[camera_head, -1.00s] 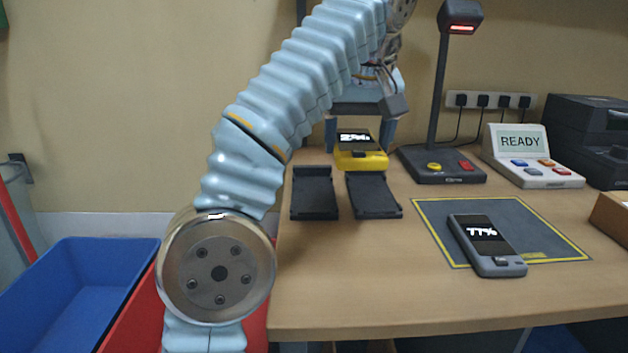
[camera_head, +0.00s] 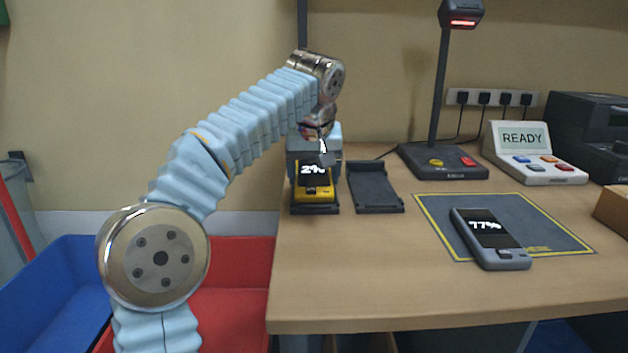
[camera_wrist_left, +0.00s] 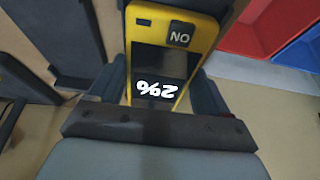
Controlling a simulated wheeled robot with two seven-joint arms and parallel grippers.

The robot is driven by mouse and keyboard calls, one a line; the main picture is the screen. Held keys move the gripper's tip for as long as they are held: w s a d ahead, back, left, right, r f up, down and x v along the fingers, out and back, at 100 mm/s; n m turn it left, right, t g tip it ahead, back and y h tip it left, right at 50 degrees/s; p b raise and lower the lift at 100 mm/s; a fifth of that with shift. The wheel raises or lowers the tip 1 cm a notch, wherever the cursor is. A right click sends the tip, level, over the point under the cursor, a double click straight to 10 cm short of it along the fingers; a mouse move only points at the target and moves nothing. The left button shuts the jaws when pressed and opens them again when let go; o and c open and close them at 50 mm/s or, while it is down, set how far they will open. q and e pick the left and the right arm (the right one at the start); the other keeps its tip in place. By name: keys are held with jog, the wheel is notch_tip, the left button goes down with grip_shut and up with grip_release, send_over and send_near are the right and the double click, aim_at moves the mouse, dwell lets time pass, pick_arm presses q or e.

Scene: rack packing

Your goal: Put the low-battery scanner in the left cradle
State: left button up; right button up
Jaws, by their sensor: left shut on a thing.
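The right cradle (camera_head: 375,188) is empty. A grey scanner (camera_head: 487,238) showing 77% lies on the dark mat. My right gripper is not in view.
The dark mat (camera_head: 440,213) has a yellow border. A scan stand (camera_head: 440,160), a READY button box (camera_head: 530,155) and a dark printer (camera_head: 590,135) stand at the back right. Blue (camera_head: 55,285) and red (camera_head: 235,275) bins are left of the table.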

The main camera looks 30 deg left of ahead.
pick_arm(q)
jog(key=shift+f, duration=0.4)
grip_shut()
jog(key=o, duration=1.7)
grip_release()
jog(key=shift+w, duration=0.1)
jog(key=p+v, duration=0.2)
jog(key=v, duration=0.6)
jog(key=shift+w+r+p, duration=0.1)
jog(key=shift+r+p, duration=0.05)
jog(key=shift+p, duration=0.2)
jog(key=shift+v, duration=2)
